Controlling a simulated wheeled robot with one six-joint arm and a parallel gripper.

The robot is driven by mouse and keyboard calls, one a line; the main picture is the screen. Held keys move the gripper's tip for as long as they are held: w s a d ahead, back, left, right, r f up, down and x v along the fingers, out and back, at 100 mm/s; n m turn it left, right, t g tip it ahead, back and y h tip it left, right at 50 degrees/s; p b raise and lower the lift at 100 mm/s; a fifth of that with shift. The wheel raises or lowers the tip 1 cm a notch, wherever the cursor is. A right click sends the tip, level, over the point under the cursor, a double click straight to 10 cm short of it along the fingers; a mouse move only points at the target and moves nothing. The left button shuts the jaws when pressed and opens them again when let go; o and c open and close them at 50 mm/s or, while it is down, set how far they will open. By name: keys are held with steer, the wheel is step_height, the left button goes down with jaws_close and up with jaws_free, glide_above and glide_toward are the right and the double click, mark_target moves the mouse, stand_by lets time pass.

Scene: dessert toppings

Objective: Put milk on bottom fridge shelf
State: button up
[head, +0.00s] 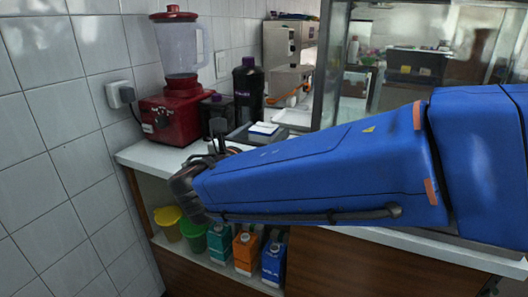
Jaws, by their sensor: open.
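My blue arm reaches across the picture to the left, over the white counter. My gripper (216,144) is at its far left end, dark and partly hidden behind the arm; its jaws are open and I see nothing held. On the shelf below the counter stand a green carton (219,244), an orange carton (246,251) and a blue carton (273,263), all upright. They stand below the arm, apart from the gripper. I cannot read their labels, so I cannot tell whether any is milk. I cannot make out a fridge shelf for certain.
A red blender (178,115) stands at the counter's left end, beside a dark bottle (248,92). A yellow tub (168,222) and a green tub (193,236) share the lower shelf (213,265). A tiled wall bounds the left. A glass case stands behind my arm.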

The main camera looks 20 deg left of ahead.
steer(key=shift+c, duration=0.4)
steer(key=c, duration=1.5)
jaws_close()
steer(key=shift+r, duration=0.15)
